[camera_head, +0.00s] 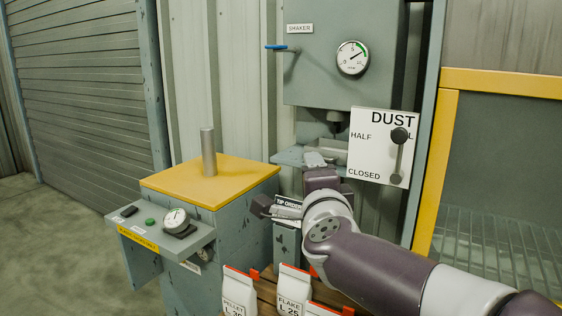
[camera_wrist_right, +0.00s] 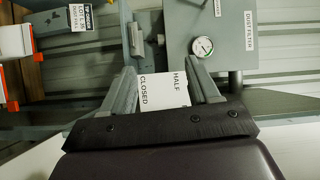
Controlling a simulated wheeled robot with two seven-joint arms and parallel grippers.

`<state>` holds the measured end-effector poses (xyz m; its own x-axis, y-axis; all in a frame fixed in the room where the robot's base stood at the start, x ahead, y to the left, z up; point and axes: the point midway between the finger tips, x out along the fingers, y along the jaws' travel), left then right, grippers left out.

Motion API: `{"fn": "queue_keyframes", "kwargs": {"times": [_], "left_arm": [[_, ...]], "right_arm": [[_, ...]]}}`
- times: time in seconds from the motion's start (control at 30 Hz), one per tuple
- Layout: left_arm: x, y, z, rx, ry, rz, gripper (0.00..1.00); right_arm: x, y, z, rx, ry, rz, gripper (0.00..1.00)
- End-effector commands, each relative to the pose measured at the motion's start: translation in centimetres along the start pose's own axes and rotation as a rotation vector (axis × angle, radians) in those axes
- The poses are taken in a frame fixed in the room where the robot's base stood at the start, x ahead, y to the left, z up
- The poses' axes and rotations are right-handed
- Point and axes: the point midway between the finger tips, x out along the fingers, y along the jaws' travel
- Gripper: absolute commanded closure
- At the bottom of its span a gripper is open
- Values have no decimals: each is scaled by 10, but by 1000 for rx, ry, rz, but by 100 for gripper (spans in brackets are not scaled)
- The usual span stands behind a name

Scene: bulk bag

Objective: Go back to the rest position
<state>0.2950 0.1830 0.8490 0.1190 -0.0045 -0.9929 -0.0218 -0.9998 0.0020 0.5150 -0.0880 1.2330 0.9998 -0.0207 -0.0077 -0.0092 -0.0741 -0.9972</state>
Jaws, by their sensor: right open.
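My right arm comes in from the right in the head view. Its gripper (camera_head: 315,160) is beside the lower left of the white DUST plate (camera_head: 372,160), below the grey shaker box (camera_head: 335,55). In the right wrist view my right gripper (camera_wrist_right: 166,78) has its two fingers spread, with nothing held between them. The white plate (camera_wrist_right: 163,92) with HALF and CLOSED shows beyond the gap. The dark-knobbed lever (camera_head: 399,150) on the plate stands nearly upright, knob up, apart from the gripper. My left gripper is not in view.
A grey cabinet with a yellow top (camera_head: 215,185) and a control panel (camera_head: 165,228) stands left of my arm. Labelled bags (camera_head: 292,290) are below it. A yellow-framed station (camera_head: 445,170) with a grate stands at right. Open floor (camera_head: 60,250) lies at left.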

Motion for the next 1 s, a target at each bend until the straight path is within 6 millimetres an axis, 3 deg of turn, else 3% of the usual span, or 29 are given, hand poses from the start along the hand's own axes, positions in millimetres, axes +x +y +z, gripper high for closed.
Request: {"fn": "queue_keyframes", "kwargs": {"times": [0.03, 0.13, 0.2, 0.3, 0.4, 0.6, 0.63, 0.67, 0.7, 1.0], "left_arm": [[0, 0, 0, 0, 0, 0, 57], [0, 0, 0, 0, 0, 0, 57], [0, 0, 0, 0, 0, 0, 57], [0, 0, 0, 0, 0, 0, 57], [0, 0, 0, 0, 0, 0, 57], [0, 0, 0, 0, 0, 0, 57], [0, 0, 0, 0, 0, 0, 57], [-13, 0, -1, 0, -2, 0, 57], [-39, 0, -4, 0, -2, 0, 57], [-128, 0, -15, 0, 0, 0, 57]], "right_arm": [[-1, 46, 20, -229, -131, 91, 40], [-23, 145, 40, -646, -408, 284, 40], [-49, 207, 37, -859, -583, 416, 40], [-92, 276, 20, -1070, -796, 584, 40], [-136, 325, -4, -1201, -975, 731, 40], [-215, 388, -58, -1286, -1211, 996, 40], [-222, 395, -69, -1248, -1204, 1043, 40], [-218, 381, -77, -1226, -1178, 1057, 40], [-217, 353, -76, -1236, -1182, 1045, 40], [-217, 264, -81, -1236, -1180, 1041, 40]]}}
